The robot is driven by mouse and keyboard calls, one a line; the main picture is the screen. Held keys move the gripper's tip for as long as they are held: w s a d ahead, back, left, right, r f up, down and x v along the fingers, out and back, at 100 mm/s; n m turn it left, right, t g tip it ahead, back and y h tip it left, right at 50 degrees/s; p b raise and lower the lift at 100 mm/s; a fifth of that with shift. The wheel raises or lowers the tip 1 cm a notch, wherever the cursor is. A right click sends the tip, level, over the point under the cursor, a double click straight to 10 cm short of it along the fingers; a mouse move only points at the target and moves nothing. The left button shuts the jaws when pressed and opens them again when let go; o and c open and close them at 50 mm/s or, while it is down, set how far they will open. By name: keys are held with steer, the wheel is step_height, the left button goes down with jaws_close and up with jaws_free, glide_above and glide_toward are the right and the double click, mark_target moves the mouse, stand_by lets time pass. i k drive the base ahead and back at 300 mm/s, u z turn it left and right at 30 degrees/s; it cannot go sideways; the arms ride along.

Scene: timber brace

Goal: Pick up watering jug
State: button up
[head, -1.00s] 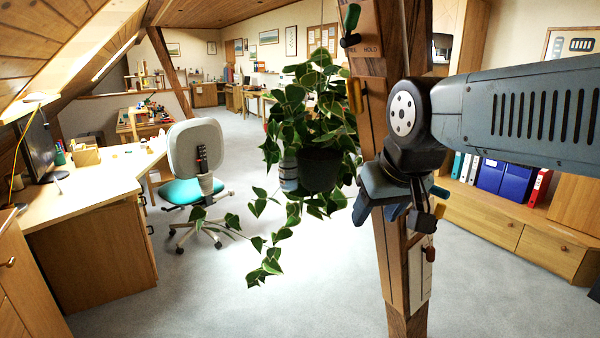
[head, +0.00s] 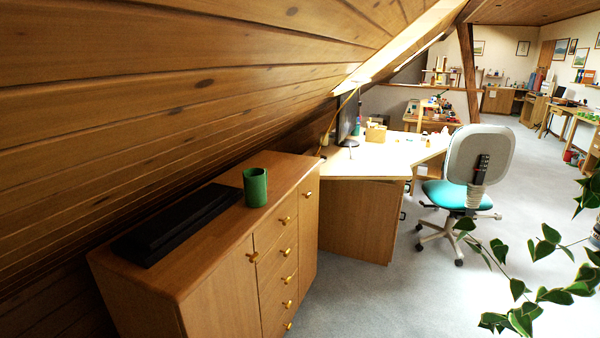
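No thing with a clear spout and handle shows in the head view, so I cannot pick out the watering jug for certain. A green cylindrical container (head: 255,187) stands upright on the wooden cabinet (head: 236,238), near the front edge of its top; I cannot tell whether it is the jug. My gripper and arm are out of view.
A long black object (head: 178,225) lies on the cabinet top under the sloping wooden ceiling (head: 170,80). Beyond stand a desk (head: 352,215) and an office chair (head: 478,165). Trailing leaves (head: 525,300) hang at lower right. Grey carpet (head: 400,295) is clear in front.

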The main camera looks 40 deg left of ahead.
mark_target(255, 179)
steer(key=u, duration=1.65)
steer(key=k, duration=0.8)
steer(key=i, duration=0.8)
steer(key=z, duration=0.1)
